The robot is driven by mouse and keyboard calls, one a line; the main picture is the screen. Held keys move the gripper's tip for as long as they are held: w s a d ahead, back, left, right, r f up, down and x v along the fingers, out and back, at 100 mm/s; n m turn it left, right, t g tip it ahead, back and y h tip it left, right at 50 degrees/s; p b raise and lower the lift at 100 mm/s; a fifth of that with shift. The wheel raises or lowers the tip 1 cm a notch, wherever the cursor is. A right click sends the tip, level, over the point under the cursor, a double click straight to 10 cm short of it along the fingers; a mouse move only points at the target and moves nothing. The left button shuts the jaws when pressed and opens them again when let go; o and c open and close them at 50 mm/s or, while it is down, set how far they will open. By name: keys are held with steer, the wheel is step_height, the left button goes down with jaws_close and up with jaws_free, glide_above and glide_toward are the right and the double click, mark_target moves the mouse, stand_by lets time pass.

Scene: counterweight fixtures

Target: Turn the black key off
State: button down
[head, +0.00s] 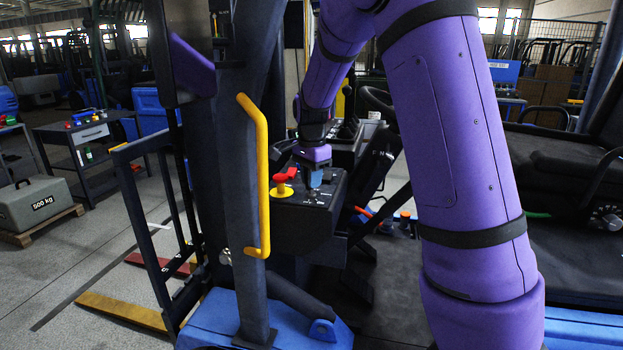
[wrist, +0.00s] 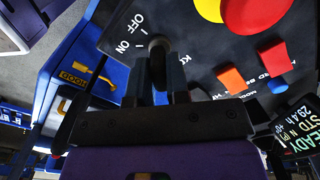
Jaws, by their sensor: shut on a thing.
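The black key (wrist: 159,42) sits on a dark control panel (wrist: 205,45), beside white OFF and ON lettering in the wrist view. My gripper (wrist: 160,66) has one finger on each side of the key and is shut on it. The fingers and the steep angle hide most of the key, so I cannot tell which mark it points to. In the head view my gripper (head: 314,182) reaches down onto the panel (head: 313,202), and the key is too small to make out there.
A red mushroom button on a yellow base (head: 281,186) stands just left of my gripper. Two orange-red buttons (wrist: 231,79) and a lit display (wrist: 301,122) lie nearby. A yellow grab rail (head: 263,180) stands nearer, left of the panel. A steering wheel (head: 377,99) is behind.

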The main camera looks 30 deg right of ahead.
steer(key=n, duration=0.4)
steer(key=shift+n, duration=1.5)
steer(key=c, duration=1.1)
jaws_free()
step_height(320, 180, up, 10)
steer(key=shift+r, duration=0.4)
